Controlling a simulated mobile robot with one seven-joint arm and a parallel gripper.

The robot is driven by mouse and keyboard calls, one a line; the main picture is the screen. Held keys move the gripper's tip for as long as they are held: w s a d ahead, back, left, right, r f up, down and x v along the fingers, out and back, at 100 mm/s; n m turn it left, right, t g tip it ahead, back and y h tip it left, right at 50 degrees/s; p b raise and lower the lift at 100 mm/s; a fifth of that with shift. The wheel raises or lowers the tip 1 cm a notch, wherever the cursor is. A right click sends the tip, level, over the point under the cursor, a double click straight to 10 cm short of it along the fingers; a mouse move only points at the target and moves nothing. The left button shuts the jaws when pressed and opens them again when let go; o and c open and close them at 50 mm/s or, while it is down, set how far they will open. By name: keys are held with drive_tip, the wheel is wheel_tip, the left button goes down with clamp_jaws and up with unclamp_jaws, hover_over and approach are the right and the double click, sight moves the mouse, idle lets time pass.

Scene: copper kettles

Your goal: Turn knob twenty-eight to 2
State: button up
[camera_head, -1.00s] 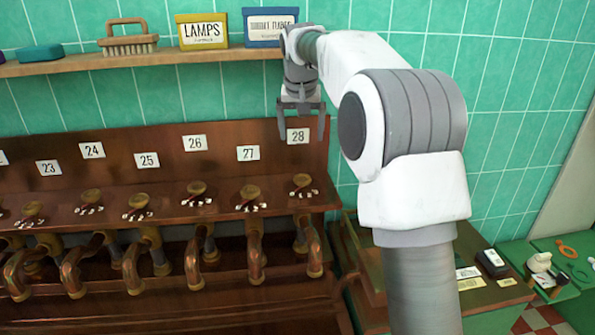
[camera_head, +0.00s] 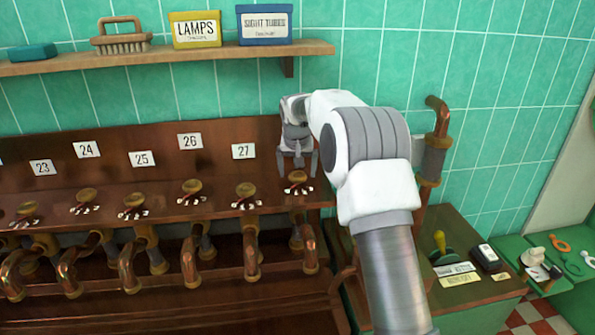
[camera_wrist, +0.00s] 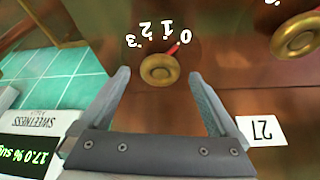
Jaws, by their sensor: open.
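Knob twenty-eight (camera_head: 297,177) is a round brass knob at the right end of the row on the copper panel. In the wrist view the knob (camera_wrist: 160,69) has a red pointer aimed at 0, with the marks 0, 1, 2 and 3 in an arc beside it. My gripper (camera_head: 298,168) is above the knob and pointing down at it. In the wrist view my gripper (camera_wrist: 163,80) is open, its fingers on either side of the knob and apart from it. The 28 label is hidden behind my arm in the head view.
The neighbouring knob (camera_head: 246,190) stands to the left, under the label 27 (camera_head: 243,151). More knobs and copper spouts line the panel leftward. A shelf (camera_head: 160,58) with boxes is above. A side bench (camera_head: 470,290) and a vertical copper pipe (camera_head: 432,150) are on the right.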

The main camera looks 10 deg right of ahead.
drive_tip(key=shift+w+f, duration=0.2)
drive_tip(key=shift+f, duration=0.2)
drive_tip(key=shift+c, duration=0.3)
drive_tip(key=c, duration=1.3)
drive_tip(key=n, duration=0.1)
drive_tip(key=n+y+p, duration=0.1)
drive_tip(key=n, duration=0.1)
drive_tip(key=n+y+p, duration=0.1)
drive_tip(key=n, duration=0.1)
drive_tip(key=shift+d+r, duration=0.15)
drive_tip(key=shift+d, duration=0.15)
drive_tip(key=n+p, duration=0.1)
drive_tip(key=n, duration=0.1)
drive_tip(key=n+y+p, duration=0.1)
drive_tip(key=n, duration=0.1)
drive_tip(key=shift+d+n+g+y, duration=0.1)
drive_tip(key=shift+n+g+y, duration=0.2)
drive_tip(key=shift+g, duration=0.1)
drive_tip(key=shift+w+n+y+p, duration=0.1)
drive_tip(key=shift+n+y+p, duration=0.2)
drive_tip(key=shift+n+p, duration=0.5)
drive_tip(key=shift+n+g, duration=0.4)
